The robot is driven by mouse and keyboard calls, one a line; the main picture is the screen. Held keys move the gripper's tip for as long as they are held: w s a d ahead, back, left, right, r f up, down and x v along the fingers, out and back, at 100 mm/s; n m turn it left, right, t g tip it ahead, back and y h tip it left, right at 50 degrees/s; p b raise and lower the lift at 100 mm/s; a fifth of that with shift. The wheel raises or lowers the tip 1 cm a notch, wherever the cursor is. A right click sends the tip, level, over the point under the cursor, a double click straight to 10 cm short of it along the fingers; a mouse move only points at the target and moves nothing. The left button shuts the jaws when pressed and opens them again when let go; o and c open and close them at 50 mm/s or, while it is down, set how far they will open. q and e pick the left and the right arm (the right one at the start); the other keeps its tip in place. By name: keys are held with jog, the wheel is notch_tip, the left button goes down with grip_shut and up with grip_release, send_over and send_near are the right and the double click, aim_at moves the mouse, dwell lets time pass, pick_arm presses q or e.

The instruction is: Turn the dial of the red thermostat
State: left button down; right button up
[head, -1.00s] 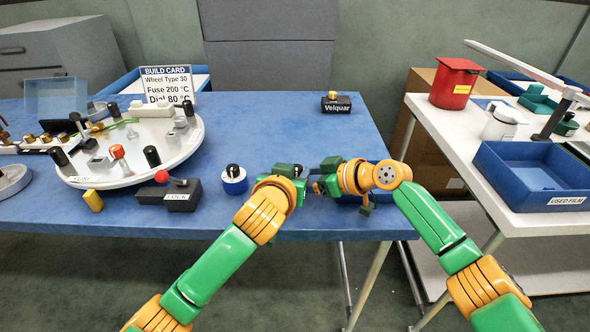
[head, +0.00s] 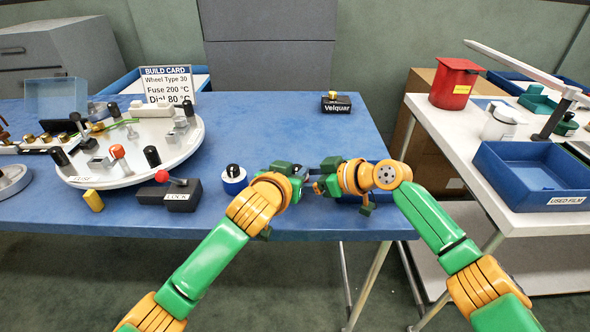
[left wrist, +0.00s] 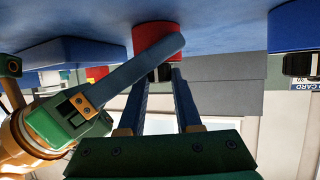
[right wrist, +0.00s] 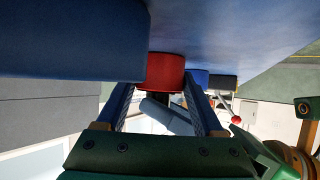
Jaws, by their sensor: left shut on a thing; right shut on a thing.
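The red thermostat is a short red cylinder. It shows in the left wrist view (left wrist: 152,38) and in the right wrist view (right wrist: 165,68); in the head view the grippers hide it. My right gripper (right wrist: 166,82) is shut on it, one finger on each side of the red body. My left gripper (head: 305,177) is shut at the dark dial (right wrist: 155,97) on the thermostat's face. A left finger crosses in front of the dial, so its setting cannot be read. The two grippers are close together at the table's front edge.
A blue-and-white round device (head: 233,181) and the black LOCK box (head: 182,196) stand to the left. The build card (head: 168,86) reads Dial 80 °C. The table's back middle is clear.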

pick_arm(q)
jog(key=m+g+h, duration=0.2)
jog(key=m+h, duration=0.3)
jog(key=shift+w+a+f+g, duration=0.1)
jog(key=shift+w+a+g, duration=0.1)
jog(key=shift+a+g, duration=0.2)
jog(key=m+g+h, duration=0.2)
jog(key=m+g, duration=0.1)
jog(key=shift+w+a+m+h, duration=0.2)
jog(key=shift+w+m+h, duration=0.1)
jog(key=shift+m+g, duration=0.3)
jog(key=shift+g, duration=0.2)
jog(key=shift+s+d+m+g+h, duration=0.2)
jog(key=shift+m+g+h, duration=0.1)
